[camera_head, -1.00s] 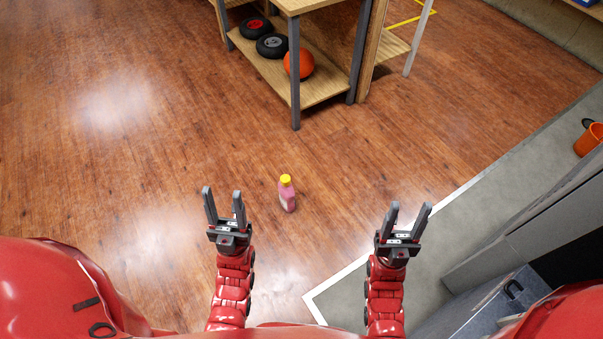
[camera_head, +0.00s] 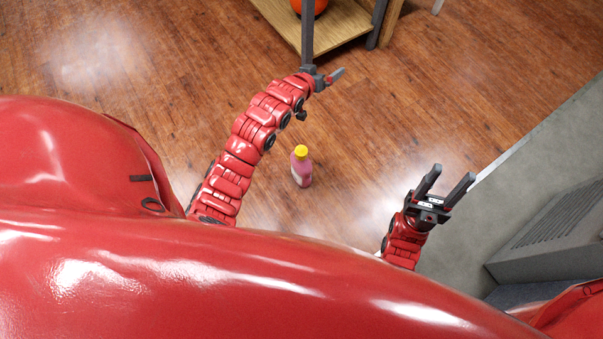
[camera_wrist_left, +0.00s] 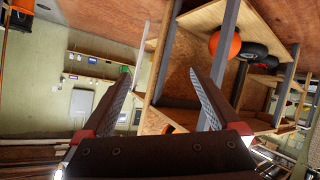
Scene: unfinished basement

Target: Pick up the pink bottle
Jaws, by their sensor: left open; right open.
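The pink bottle (camera_head: 302,173) with a yellow cap stands upright on the wooden floor, in the middle of the head view. Nothing touches it. My left gripper (camera_head: 328,76) is beyond the bottle in the head view, up near the shelf's leg, with its arm bent past the bottle's left side. In the left wrist view my left gripper (camera_wrist_left: 160,78) is open and empty, and the bottle is not in sight. My right gripper (camera_head: 454,172) is open and empty, to the right of the bottle and apart from it.
A wooden shelf unit (camera_head: 335,47) with a grey leg stands at the top. A grey cabinet (camera_head: 560,225) is at the right. Floor around the bottle is clear.

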